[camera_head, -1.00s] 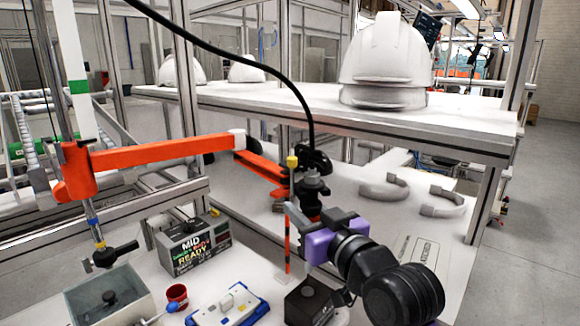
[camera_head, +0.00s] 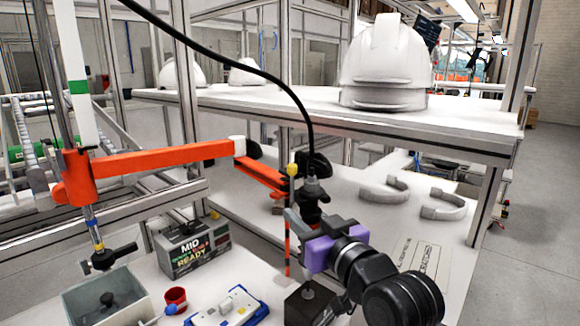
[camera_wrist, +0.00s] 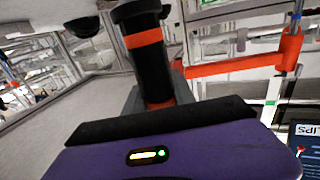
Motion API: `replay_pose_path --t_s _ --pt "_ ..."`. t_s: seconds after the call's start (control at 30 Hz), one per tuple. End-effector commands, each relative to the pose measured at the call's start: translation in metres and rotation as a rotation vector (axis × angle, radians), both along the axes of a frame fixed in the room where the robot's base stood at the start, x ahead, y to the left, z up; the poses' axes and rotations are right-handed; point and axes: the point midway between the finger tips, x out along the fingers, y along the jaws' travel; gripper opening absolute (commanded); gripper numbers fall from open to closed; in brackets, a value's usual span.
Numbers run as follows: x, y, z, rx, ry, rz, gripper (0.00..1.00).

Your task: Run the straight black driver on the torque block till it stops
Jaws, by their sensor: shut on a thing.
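The straight black driver (camera_head: 312,190) hangs upright on a black cable at the end of an orange jointed arm (camera_head: 160,158). My gripper (camera_head: 306,222), with a purple body, is shut on it. In the wrist view the driver (camera_wrist: 150,60) shows as a black cylinder with orange bands, standing in front of my gripper. A dark block (camera_head: 304,305), which looks like the torque block, stands below the driver on the bench. My gripper hides most of the driver's lower end; I cannot tell whether its tip touches the block.
A display box (camera_head: 194,250) reading READY stands left on the bench. A grey bin (camera_head: 135,308), a red cup (camera_head: 176,298) and a white-and-blue fixture (camera_head: 232,308) are in front of it. Another black tool (camera_head: 108,258) hangs above the bin. Helmet shells (camera_head: 385,65) stand on the shelf.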

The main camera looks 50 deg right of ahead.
Motion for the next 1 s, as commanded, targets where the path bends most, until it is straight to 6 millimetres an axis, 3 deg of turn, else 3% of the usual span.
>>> replay_pose_path --t_s 1.0 --pt "0.0004 -0.0002 -0.0098 0.003 0.006 0.000 0.00"
